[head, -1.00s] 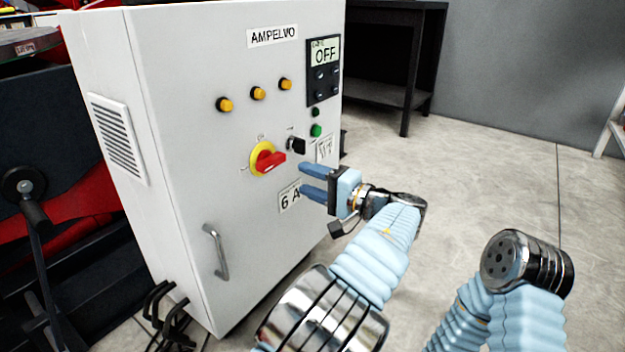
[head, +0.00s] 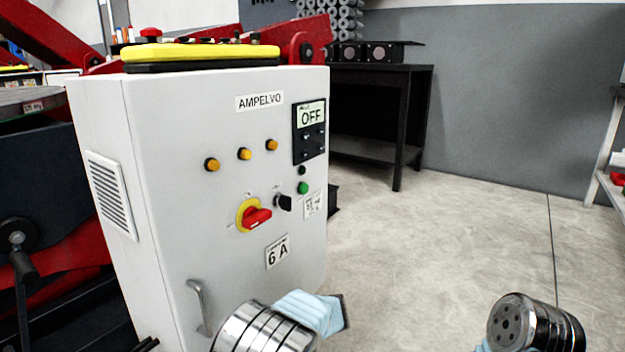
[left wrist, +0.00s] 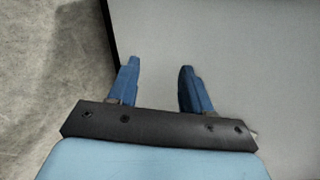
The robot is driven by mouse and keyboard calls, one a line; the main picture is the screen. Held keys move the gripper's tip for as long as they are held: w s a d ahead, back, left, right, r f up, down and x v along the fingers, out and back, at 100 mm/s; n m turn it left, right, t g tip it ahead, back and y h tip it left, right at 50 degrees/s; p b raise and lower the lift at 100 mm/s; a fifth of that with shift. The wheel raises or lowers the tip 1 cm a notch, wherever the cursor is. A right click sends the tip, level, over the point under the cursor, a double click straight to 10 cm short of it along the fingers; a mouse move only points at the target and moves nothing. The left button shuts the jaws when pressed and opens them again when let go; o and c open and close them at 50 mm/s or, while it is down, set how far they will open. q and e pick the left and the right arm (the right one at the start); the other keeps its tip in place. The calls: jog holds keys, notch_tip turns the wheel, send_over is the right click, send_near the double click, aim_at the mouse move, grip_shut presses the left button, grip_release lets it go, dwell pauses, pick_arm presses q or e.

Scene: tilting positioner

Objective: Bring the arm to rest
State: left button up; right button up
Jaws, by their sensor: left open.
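My left arm (head: 270,325) shows at the bottom centre of the head view, folded low in front of the cabinet. Its gripper is out of that view. In the left wrist view my left gripper (left wrist: 158,88) has its two blue fingers apart, with nothing between them. Behind the fingers is a plain grey surface; its distance is hard to tell. My right arm (head: 530,325) shows only as a metal joint at the lower right of the head view; its gripper is not seen.
A white control cabinet (head: 170,180) stands at left, with a red rotary switch (head: 256,217), a display reading OFF (head: 311,115) and a door handle (head: 198,305). A black table (head: 400,130) stands behind. Floor (head: 430,240) at right is clear.

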pick_arm(q)
jog(key=s+a+f+g+h, duration=0.2)
jog(key=s+f, duration=0.2)
jog(key=f, duration=0.3)
jog(key=s+a+f+g+h, duration=0.2)
jog(key=s+f, duration=0.2)
jog(key=f, duration=0.3)
jog(key=s+d+f+n+g+h, duration=0.2)
jog(key=s+f+n+h, duration=0.45)
jog(key=s, duration=0.75)
jog(key=s+f+n+t+h, duration=0.25)
jog(key=s+n, duration=0.25)
jog(key=s, duration=0.3)
notch_tip(320, 180, up, 14)
jog(key=d+p, duration=0.1)
jog(key=p, duration=1.3)
jog(key=shift+m+g+h, duration=0.3)
jog(key=shift+m+g, duration=0.05)
jog(key=shift+g, duration=0.1)
jog(key=shift+c, duration=0.2)
